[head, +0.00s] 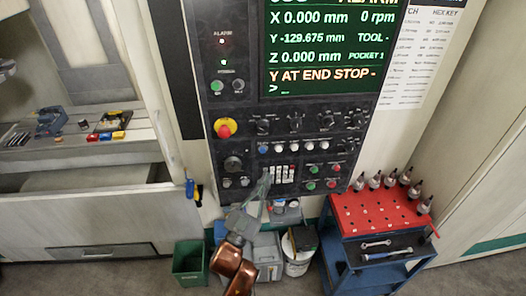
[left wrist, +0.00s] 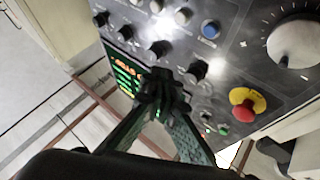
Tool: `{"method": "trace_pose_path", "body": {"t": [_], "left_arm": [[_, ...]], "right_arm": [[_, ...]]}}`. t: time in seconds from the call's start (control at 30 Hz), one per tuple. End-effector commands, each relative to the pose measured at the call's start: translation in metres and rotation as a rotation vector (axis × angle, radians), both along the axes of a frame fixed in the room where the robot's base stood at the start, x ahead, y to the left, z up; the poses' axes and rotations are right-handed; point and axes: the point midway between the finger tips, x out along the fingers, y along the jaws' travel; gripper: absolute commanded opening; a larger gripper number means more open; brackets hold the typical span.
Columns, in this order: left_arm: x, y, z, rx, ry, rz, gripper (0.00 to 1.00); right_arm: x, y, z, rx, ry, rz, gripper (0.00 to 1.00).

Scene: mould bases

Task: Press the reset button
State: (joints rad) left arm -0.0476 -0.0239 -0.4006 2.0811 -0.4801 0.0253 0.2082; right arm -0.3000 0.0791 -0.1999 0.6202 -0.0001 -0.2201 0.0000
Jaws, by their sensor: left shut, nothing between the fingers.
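The control panel (head: 250,110) fills the middle of the head view. A blue button (head: 263,149) sits at the left of a row of white buttons; it also shows in the left wrist view (left wrist: 210,29). I cannot read any button's label, so which one is reset is not clear. My left gripper (head: 265,180) is shut and empty, in front of the panel's lower part, below the blue button. In the left wrist view its closed fingertips (left wrist: 163,88) overlap the panel, apart from the blue button; contact cannot be told. My right gripper is not in view.
A red emergency stop on a yellow base (head: 224,128) and a black dial (head: 233,163) are on the panel's left. The screen (head: 320,48) reads "Y AT END STOP". A red-topped tool cart (head: 372,212) stands at lower right, a green bin (head: 190,264) at lower left.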

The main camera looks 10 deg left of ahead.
Motion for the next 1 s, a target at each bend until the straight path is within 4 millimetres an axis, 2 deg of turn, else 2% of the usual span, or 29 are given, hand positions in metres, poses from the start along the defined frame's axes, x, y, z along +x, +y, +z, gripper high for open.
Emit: {"method": "trace_pose_path", "body": {"t": [0.27, 0.7, 1.0], "left_arm": [[0.007, 0.002, 0.0, 0.001, 0.0, 0.0, 0.0], [0.062, 0.018, -0.001, 0.001, 0.0, 0.0, 0.0], [0.083, 0.024, 0.0, 0.001, 0.001, 0.001, 0.0]], "right_arm": [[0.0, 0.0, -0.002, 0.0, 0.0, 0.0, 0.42], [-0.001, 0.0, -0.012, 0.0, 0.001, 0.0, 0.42], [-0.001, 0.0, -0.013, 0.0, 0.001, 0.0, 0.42]]}}
